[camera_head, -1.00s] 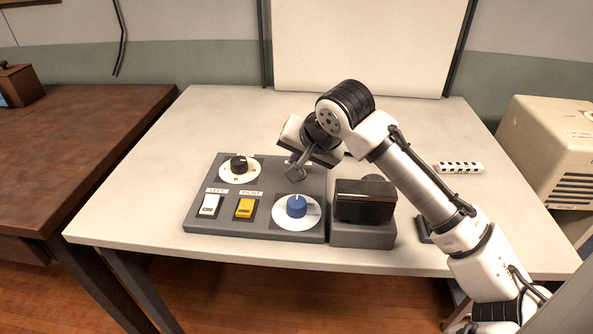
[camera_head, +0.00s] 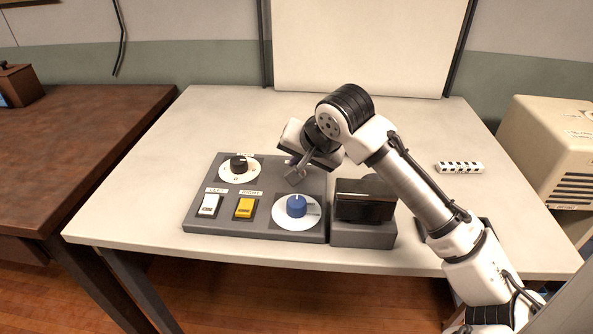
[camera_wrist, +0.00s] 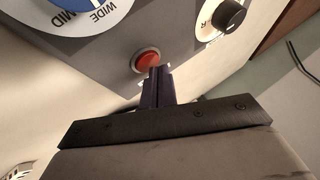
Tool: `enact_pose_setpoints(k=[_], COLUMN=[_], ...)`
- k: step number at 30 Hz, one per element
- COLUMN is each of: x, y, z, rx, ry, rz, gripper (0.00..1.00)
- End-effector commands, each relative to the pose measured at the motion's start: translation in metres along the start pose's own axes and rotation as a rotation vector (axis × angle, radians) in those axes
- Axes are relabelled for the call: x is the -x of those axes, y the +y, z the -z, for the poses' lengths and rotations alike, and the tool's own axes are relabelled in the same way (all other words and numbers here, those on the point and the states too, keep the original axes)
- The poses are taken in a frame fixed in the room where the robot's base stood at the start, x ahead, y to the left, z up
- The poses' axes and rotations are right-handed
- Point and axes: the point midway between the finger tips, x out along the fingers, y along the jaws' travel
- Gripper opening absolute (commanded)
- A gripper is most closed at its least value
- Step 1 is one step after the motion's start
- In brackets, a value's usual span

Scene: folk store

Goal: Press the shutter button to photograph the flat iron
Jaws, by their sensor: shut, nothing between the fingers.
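The red round shutter button (camera_wrist: 147,61) sits in a pale ring on the grey control panel (camera_head: 262,225). In the head view my gripper hides it. My gripper (camera_head: 295,178) is shut and empty, pointing down over the upper right of the panel. In the wrist view its fingertips (camera_wrist: 158,72) overlap the lower edge of the button; I cannot tell whether they touch it. I cannot make out a flat iron in either view. A dark boxy camera (camera_head: 364,205) stands on a grey block at the panel's right.
The panel carries a black knob (camera_head: 239,164), a white switch (camera_head: 209,205), a yellow switch (camera_head: 245,208) and a blue dial (camera_head: 297,206). A striped block (camera_head: 459,168) lies at the table's right. A white backdrop (camera_head: 365,45) stands behind. The table's left is clear.

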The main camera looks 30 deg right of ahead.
Motion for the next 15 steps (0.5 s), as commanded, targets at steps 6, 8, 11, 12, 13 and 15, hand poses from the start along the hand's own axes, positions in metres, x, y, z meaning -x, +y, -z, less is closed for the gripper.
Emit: enact_pose_setpoints(k=[6,8,11,12,13,15], x=[-0.0015,-0.0022,-0.0032,-0.0036,-0.0039,-0.0046], y=[0.0007,0.0011,0.0016,0.0018,0.002,0.0024], z=[-0.0008,-0.0011,-0.0016,-0.0018,-0.002,-0.0024], rx=[0.0,0.0,0.0,0.0,0.0,0.0], ry=[0.0,0.0,0.0,0.0,0.0,0.0], rz=[0.0,0.0,0.0,0.0,0.0,0.0], gripper=[0.0,0.0,0.0,0.0,0.0,0.0])
